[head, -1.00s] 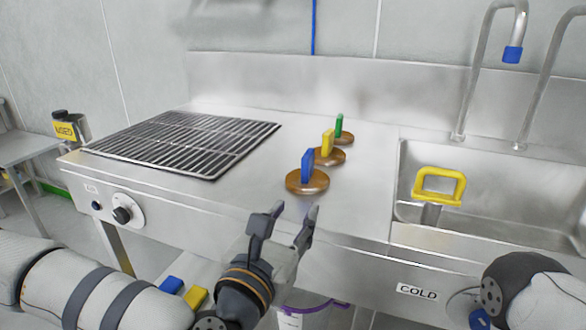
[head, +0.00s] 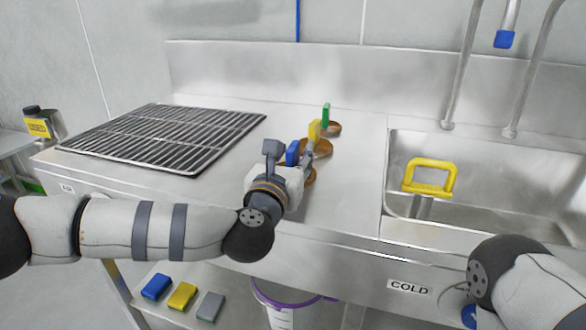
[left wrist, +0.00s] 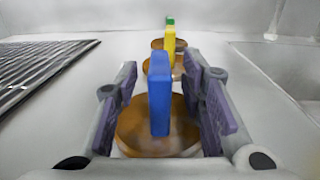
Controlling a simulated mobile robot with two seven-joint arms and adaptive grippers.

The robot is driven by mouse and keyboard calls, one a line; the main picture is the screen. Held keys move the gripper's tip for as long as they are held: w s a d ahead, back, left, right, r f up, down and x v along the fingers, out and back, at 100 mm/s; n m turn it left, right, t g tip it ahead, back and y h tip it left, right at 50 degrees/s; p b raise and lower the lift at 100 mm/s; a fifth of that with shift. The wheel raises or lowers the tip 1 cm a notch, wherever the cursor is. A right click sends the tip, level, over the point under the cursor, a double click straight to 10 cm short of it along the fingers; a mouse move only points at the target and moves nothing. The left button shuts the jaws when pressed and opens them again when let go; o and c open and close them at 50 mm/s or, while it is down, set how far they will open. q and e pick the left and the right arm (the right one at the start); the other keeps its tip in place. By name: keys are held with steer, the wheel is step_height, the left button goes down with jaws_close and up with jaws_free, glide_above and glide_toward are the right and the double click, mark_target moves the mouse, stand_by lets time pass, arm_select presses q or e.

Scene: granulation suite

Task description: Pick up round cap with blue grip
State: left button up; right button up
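The round cap with the blue grip (left wrist: 135,127) is a brown disc with an upright blue block on top. In the left wrist view its blue grip (left wrist: 160,95) stands between the two open fingers of my left gripper (left wrist: 165,105), with a gap on each side. In the head view my left gripper (head: 288,150) covers most of this cap, and only the blue grip (head: 292,153) and a bit of disc show. My right gripper is outside the head view; only part of my right arm shows at the lower right.
Caps with a yellow grip (head: 314,130) and a green grip (head: 326,115) stand in a row behind. A black grid rack (head: 165,135) lies left. A sink with a yellow handle (head: 430,190) is right. Blue, yellow and grey blocks lie on a lower shelf (head: 225,318).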

arm_select(q)
jaws_close()
